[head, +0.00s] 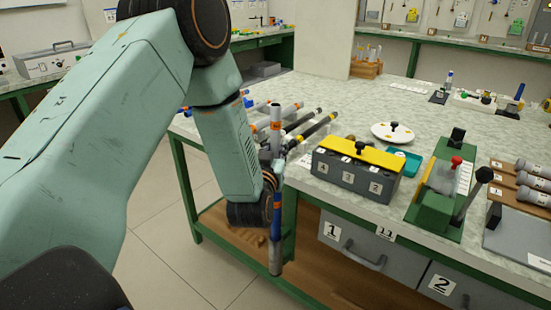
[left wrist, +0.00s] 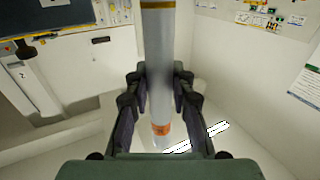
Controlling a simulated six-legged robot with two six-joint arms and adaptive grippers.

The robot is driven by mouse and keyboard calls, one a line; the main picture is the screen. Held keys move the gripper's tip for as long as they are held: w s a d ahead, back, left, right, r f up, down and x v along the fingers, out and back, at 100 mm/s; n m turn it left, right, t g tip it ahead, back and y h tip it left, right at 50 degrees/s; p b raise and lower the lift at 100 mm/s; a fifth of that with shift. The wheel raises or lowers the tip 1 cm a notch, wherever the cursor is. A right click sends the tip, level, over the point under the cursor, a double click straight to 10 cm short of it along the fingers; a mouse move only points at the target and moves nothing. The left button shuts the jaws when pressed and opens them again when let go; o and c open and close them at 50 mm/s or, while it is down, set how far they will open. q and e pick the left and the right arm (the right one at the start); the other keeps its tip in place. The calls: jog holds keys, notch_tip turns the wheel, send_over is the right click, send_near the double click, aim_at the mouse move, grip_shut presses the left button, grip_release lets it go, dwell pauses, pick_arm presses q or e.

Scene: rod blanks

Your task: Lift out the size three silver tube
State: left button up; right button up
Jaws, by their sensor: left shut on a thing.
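My left gripper (head: 272,172) is shut around a silver tube (left wrist: 160,75), which is in front of the table's left edge. In the left wrist view the fingers (left wrist: 158,103) sit on both sides of the tube, which has a gold band near the top and an orange label near its lower end. In the head view the tube (head: 276,143) stands about upright with an orange band near its top. Below the gripper, a blue and silver length (head: 275,255) hangs in line with it; I cannot tell whether it is the same tube. My right gripper is out of view.
Several slanting tubes (head: 318,126) lie just behind the gripper at the table's left end. A grey block with a yellow top (head: 352,172), a white plate (head: 381,132) and a green fixture (head: 434,215) stand to the right. Drawers (head: 350,245) are below the table.

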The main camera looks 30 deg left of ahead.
pick_arm(q)
notch_tip(320, 180, up, 22)
jog(key=p, duration=0.6)
jog(key=shift+r+p, duration=0.2)
jog(key=shift+p, duration=0.1)
